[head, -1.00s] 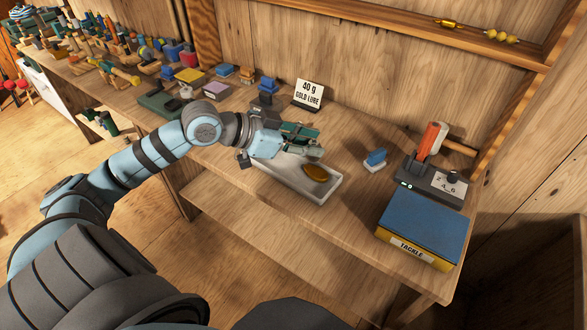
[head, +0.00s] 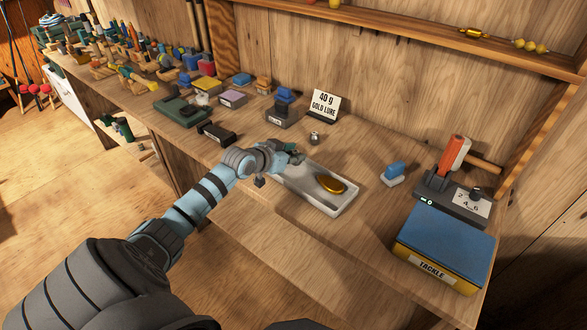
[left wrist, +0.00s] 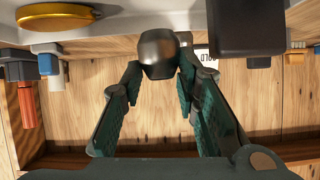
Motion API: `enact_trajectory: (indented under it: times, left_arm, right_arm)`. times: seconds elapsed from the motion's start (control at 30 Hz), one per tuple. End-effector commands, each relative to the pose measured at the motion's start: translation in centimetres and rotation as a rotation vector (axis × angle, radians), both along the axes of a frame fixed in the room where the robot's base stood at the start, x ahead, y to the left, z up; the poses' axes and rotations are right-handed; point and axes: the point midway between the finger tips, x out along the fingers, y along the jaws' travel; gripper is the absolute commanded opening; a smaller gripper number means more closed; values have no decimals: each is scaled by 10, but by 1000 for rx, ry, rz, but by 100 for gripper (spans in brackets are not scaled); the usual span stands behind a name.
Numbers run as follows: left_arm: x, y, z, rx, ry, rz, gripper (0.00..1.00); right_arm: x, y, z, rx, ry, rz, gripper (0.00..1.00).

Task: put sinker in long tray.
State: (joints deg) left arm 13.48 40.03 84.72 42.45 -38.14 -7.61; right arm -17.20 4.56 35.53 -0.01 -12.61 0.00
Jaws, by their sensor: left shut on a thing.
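The long pale tray (head: 318,203) lies near the table's front edge, with a gold oval lure (head: 331,184) in it. The lure also shows at the top left of the left wrist view (left wrist: 55,17). My left gripper (head: 297,154) is at the tray's back left end. In the left wrist view, its two green-padded fingers (left wrist: 160,68) are closed around a dark grey rounded sinker (left wrist: 158,50). The sinker is mostly hidden or too small to make out in the head view. My right gripper is not in view.
A small silver piece (head: 314,138) stands behind the tray, near the "40 g gold lure" sign (head: 324,105). Table between tray and tackle box is clear.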

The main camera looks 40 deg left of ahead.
Motion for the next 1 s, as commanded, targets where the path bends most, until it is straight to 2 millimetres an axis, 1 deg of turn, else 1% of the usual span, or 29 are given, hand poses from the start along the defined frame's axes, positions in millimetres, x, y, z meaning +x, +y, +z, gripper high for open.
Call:
enact_trajectory:
  times: [0.1,0.2,0.27,0.43,0.53,0.57,0.6,0.67,0.7,1.0]
  left_arm:
    - [0,-1,-25,-3,1,1,0]
    - [0,0,-41,-2,1,1,0]
    - [0,0,-43,-1,-1,0,0]
    - [0,0,-42,0,-2,0,0]
    - [0,0,-45,0,-1,0,0]
    - [0,0,-45,0,0,0,30]
    - [0,0,-44,0,0,0,36]
    - [0,0,-44,0,0,0,46]
    - [0,0,-44,0,0,0,48]
    - [0,0,-42,0,0,0,48]
  right_arm:
    - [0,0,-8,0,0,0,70]
    - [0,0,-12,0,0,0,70]
    - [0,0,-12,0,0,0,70]
    - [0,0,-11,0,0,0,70]
    - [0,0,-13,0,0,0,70]
    - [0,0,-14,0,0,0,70]
    - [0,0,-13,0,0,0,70]
    - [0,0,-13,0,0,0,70]
    - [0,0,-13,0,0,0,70]
    - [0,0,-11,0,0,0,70]
